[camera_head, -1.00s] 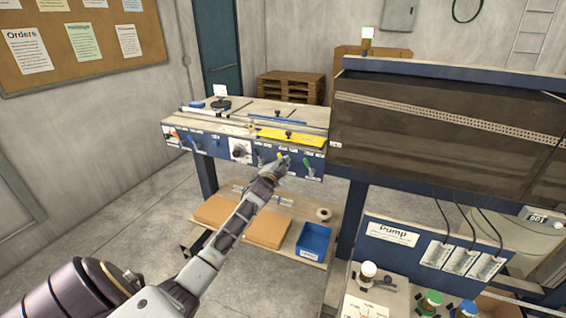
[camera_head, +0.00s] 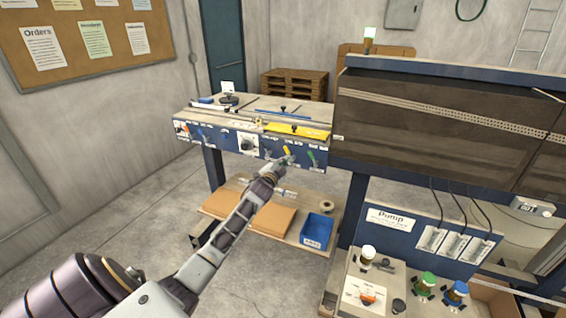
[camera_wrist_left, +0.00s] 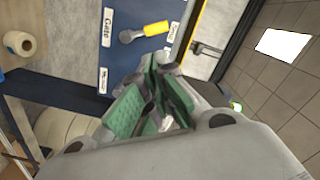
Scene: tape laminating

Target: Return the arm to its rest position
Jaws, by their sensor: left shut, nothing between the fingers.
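My left arm reaches in from the lower left in the head view to the blue front panel (camera_head: 228,141) of the laminating bench. My left gripper (camera_head: 285,162) is just below the yellow lever (camera_head: 286,150) and left of the green lever (camera_head: 312,157). In the left wrist view, the green-padded fingers of my left gripper (camera_wrist_left: 158,78) are shut and empty. The yellow-handled lever (camera_wrist_left: 155,28) sits beyond the fingertips beside a "Gate" label, with a visible gap to the fingers. My right gripper is not in view.
Cardboard sheets (camera_head: 265,216) and a blue bin (camera_head: 317,230) lie on the shelf below the panel. A pump cabinet (camera_head: 395,236) and bottles stand at lower right. The floor (camera_head: 130,230) left of the bench is open.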

